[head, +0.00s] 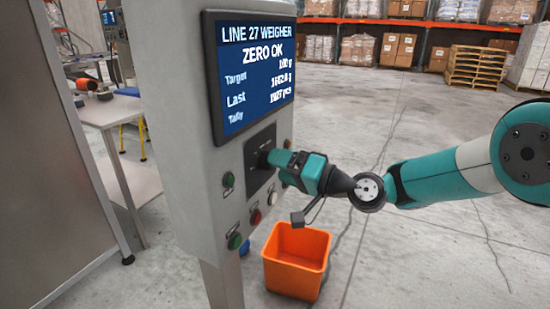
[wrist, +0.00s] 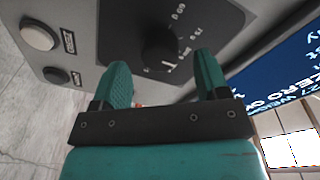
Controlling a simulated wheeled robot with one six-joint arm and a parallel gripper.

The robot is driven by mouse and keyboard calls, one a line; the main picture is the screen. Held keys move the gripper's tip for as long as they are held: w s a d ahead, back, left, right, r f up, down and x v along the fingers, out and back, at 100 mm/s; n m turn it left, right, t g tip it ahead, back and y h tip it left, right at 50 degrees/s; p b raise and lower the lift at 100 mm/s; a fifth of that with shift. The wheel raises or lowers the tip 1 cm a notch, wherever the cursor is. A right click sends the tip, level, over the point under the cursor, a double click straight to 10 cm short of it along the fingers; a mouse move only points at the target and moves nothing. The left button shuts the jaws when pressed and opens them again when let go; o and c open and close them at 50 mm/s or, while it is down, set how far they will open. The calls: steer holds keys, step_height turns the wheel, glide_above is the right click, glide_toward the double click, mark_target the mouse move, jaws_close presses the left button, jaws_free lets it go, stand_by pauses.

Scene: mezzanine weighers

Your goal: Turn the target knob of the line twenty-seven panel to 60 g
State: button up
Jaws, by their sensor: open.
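The line 27 weigher panel (head: 262,200) stands in the head view with a dark dial plate below its screen (head: 253,72). The round black target knob (wrist: 160,47) shows in the wrist view, with scale marks reading 60 g and 75 g and a third I cannot read clearly. A pale pointer mark shows near the knob's lower edge, towards that third mark. My gripper (wrist: 164,68) is open, with the knob ahead of and between its two teal fingers. In the head view my gripper (head: 272,158) is at the dial plate and hides most of the knob.
The screen reads ZERO OK and a target that looks like 100 g. Green (head: 228,180), red (head: 256,217) and white (head: 272,195) buttons sit around the dial plate. An orange bin (head: 296,262) stands below. A side table (head: 112,112) is at left. Open floor lies right.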

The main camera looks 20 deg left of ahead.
steer(key=shift+w+a, duration=0.2)
steer(key=shift+a, duration=0.9)
steer(key=c, duration=0.9)
